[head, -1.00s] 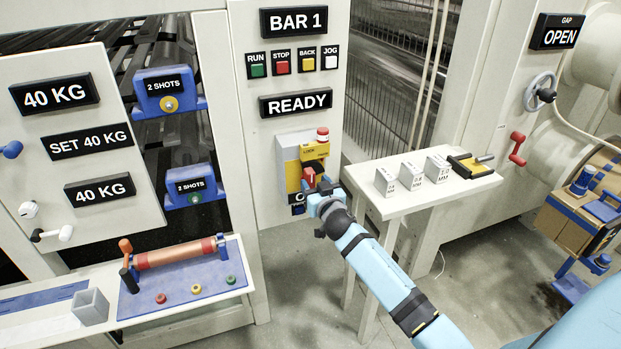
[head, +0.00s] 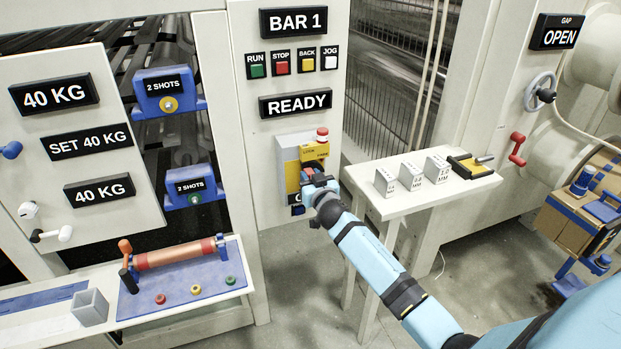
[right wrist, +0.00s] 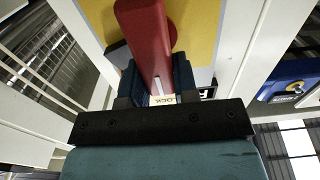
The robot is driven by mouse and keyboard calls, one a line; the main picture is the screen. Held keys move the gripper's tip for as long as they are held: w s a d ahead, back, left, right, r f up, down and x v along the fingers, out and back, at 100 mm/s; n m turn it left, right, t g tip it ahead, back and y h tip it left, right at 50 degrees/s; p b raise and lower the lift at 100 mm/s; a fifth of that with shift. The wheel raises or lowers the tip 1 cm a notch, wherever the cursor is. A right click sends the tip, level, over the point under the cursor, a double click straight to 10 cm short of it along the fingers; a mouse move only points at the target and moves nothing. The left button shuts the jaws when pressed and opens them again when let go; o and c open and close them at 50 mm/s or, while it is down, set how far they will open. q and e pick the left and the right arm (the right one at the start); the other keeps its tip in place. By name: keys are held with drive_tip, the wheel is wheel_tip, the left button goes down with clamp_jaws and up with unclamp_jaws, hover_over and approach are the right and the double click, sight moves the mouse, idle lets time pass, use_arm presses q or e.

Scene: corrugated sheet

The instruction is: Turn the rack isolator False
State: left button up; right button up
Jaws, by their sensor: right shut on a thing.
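The rack isolator (head: 291,152) is a grey and yellow box on the white panel, below the READY display. Its red handle (right wrist: 148,38) shows in the right wrist view in front of a yellow plate (right wrist: 197,30). My right gripper (right wrist: 156,80) is shut on the red handle, with a dark finger on each side. In the head view my right gripper (head: 312,178) covers most of the handle and the lower part of the box. My left gripper is not in view.
A white side table (head: 425,194) with small labelled blocks (head: 411,175) stands just right of my right arm. A bench with a blue tray (head: 215,280) is at lower left.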

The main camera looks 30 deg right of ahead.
drive_tip(key=n, duration=0.2)
drive_tip(key=shift+w+a+n, duration=0.1)
drive_tip(key=shift+a+n, duration=0.2)
drive_tip(key=n, duration=0.2)
drive_tip(key=shift+a+f+n, duration=0.2)
drive_tip(key=shift+a+n, duration=0.05)
drive_tip(key=shift+n, duration=0.15)
drive_tip(key=n, duration=0.2)
drive_tip(key=f+n, duration=0.1)
drive_tip(key=n, duration=0.2)
drive_tip(key=a+n, duration=0.1)
drive_tip(key=n, duration=0.2)
drive_tip(key=shift+w+a+f, duration=0.1)
drive_tip(key=shift+w+f, duration=0.05)
drive_tip(key=shift+w, duration=0.05)
drive_tip(key=shift+a+f+n, duration=0.1)
drive_tip(key=shift+f+n, duration=0.15)
drive_tip(key=shift+n, duration=0.8)
drive_tip(key=shift+f+n, duration=0.2)
drive_tip(key=shift+n, duration=0.85)
